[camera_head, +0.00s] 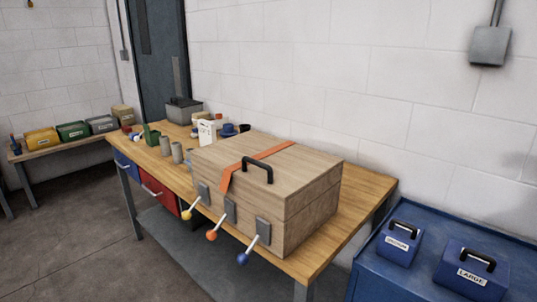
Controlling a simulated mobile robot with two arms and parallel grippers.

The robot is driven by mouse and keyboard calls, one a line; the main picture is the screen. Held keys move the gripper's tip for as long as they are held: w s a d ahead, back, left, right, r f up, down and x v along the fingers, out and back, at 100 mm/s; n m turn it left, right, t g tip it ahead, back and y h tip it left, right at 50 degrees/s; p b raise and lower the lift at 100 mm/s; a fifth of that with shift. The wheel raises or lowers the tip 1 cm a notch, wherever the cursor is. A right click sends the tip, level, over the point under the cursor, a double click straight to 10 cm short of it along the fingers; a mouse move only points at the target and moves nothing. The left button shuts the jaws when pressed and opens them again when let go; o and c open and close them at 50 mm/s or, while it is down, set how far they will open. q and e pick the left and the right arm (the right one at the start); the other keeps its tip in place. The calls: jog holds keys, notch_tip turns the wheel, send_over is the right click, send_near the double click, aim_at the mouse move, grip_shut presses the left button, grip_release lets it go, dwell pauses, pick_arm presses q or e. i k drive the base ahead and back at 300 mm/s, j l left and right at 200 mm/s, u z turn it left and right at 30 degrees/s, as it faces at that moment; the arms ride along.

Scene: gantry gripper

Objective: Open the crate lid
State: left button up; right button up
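The wooden crate (294,203) stands on a wooden workbench in the middle of the camera_head view. Its lid (305,165) is closed, with a black handle (258,170) near its front edge. An orange strap (226,179) runs across the lid and hangs over the front edge. Three levers stick out from plates on the front face: one with a yellow knob (186,214), one with an orange knob (211,235) and one with a blue knob (243,258). Neither of my grippers shows in this view.
The workbench (345,221) holds cylinders (177,151), a white container (208,132) and a grey box (184,110) behind the crate. A blue cabinet (366,279) at right bears two blue cases (471,272). A side bench (75,143) holds coloured bins. Floor at left is clear.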

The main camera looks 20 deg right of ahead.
aim_at(280, 177)
jog(key=i+z, duration=0.1)
jog(key=z, duration=0.75)
jog(key=i+j+z, duration=0.25)
jog(key=j+z, duration=0.3)
jog(key=i+j+z, duration=0.1)
jog(key=j+z, duration=0.15)
jog(key=j, duration=0.25)
jog(key=i+j+z, duration=0.1)
jog(key=j+z, duration=0.2)
jog(key=j, duration=0.1)
